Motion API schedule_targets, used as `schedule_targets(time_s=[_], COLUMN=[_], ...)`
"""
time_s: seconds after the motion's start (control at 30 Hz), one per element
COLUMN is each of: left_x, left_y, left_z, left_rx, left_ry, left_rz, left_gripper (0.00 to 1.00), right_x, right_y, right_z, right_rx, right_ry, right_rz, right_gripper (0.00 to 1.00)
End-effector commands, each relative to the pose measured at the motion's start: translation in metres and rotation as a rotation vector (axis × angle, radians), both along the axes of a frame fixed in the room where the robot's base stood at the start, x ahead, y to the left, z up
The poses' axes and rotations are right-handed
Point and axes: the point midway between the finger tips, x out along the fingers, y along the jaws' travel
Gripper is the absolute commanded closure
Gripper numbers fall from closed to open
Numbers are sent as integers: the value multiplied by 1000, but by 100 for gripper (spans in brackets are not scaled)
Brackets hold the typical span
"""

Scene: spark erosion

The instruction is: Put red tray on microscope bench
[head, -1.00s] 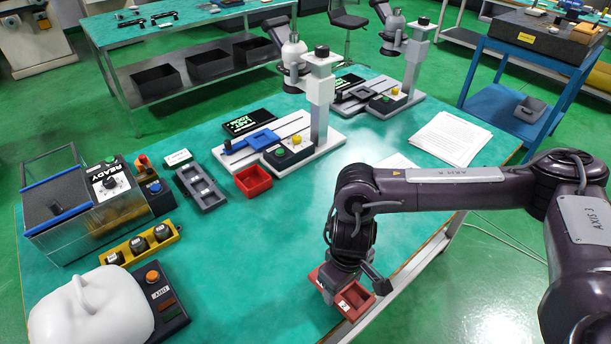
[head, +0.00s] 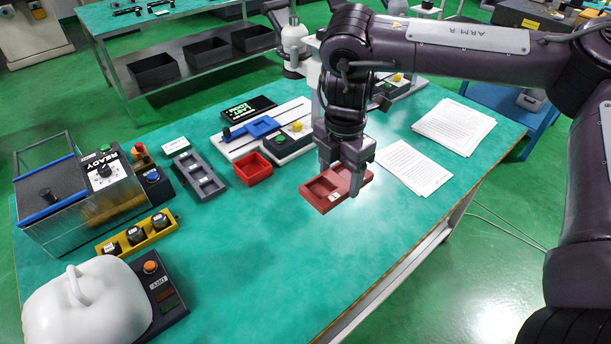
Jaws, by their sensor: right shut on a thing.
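The red tray (head: 322,193) is a shallow two-compartment tray with a small white label. My right gripper (head: 341,172) comes down from above and is shut on it, with one finger showing on the near side. The tray appears level and shows over the teal top of the microscope bench (head: 255,245); I cannot tell exactly how high it is. My gripper hides part of the tray. My left gripper is not in view.
A small red box (head: 253,171), a dark slotted tray (head: 199,180) and a microscope base (head: 285,148) lie left of the held tray. Paper sheets (head: 412,170) lie to its right. A yellow holder (head: 138,235) and white rounded object (head: 85,305) stand left. The bench's front middle is clear.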

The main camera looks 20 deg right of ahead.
Motion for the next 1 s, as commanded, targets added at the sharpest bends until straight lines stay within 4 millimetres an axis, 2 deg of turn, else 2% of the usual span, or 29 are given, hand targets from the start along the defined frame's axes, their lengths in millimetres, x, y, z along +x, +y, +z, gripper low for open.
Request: schedule_targets(time_s=[0.4,0.5,0.6,0.77,1.0], left_x=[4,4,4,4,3], left_y=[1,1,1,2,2], left_z=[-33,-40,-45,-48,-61], left_rx=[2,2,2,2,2], left_ry=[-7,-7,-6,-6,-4], left_rz=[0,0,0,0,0], left_gripper=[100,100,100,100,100], right_x=[-2,-1,-1,0,-1], right_y=[-1,-1,-1,-1,0], right_z=[-112,-134,-149,-160,-193], right_rx=[1,2,1,1,1], right_ry=[8,6,3,1,3], right_rz=[0,1,0,2,1], right_gripper=[58,58,58,58,58])
